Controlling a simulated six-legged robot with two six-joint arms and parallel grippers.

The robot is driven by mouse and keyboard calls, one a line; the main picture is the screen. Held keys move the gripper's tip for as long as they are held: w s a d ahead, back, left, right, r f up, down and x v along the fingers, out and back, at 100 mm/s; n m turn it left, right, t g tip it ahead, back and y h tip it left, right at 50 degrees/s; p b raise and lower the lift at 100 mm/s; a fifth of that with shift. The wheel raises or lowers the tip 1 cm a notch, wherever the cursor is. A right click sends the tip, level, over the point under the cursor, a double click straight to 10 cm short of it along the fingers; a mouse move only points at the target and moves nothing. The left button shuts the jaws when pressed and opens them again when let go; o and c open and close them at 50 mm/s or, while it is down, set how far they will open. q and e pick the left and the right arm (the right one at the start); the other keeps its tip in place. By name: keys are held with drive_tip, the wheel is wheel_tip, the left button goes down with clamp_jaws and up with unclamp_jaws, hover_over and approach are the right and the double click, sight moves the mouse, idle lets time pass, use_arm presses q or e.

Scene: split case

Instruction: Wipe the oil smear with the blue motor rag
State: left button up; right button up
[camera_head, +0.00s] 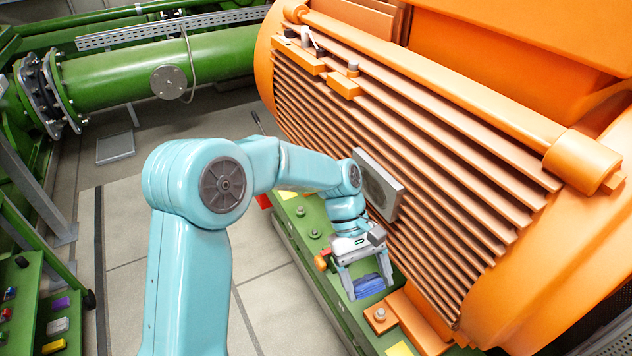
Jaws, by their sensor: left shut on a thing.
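The blue motor rag (370,286) is between the fingers of my left gripper (366,281), low over the green base rail (318,245) beside the orange motor. The gripper points down and is shut on the rag. I cannot tell whether the rag touches the rail's top. No oil smear can be made out; the rag and gripper may hide it. My right gripper is not in view.
The large orange finned motor (400,150) stands close to the right of my left arm, with a grey panel (378,185) on its side. Bolts stand on the rail. A green console (45,310) is at lower left. The tiled floor between is clear.

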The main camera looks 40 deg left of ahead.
use_arm(q)
drive_tip(key=w+n+t+h, duration=0.1)
drive_tip(key=w+a+r+n+t+h, duration=0.1)
drive_tip(key=n, duration=0.1)
drive_tip(key=a+r+n+t+h, duration=0.1)
drive_tip(key=n+h, duration=0.1)
drive_tip(key=shift+w+a+t, duration=0.2)
drive_tip(key=shift+w+t, duration=0.1)
drive_tip(key=shift+w, duration=0.1)
drive_tip(key=n+t+y+b, duration=0.2)
drive_tip(key=n+t+y, duration=0.2)
drive_tip(key=n+t, duration=1.05)
approach(358, 166)
drive_tip(key=shift+m+t, duration=0.55)
drive_tip(key=shift+m, duration=0.4)
drive_tip(key=shift+f+p+x, duration=0.25)
drive_tip(key=shift+x, duration=0.95)
drive_tip(key=shift+f+p+x, duration=0.2)
drive_tip(key=shift+p+x, duration=0.05)
drive_tip(key=shift+x, duration=0.9)
drive_tip(key=shift+x, duration=0.95)
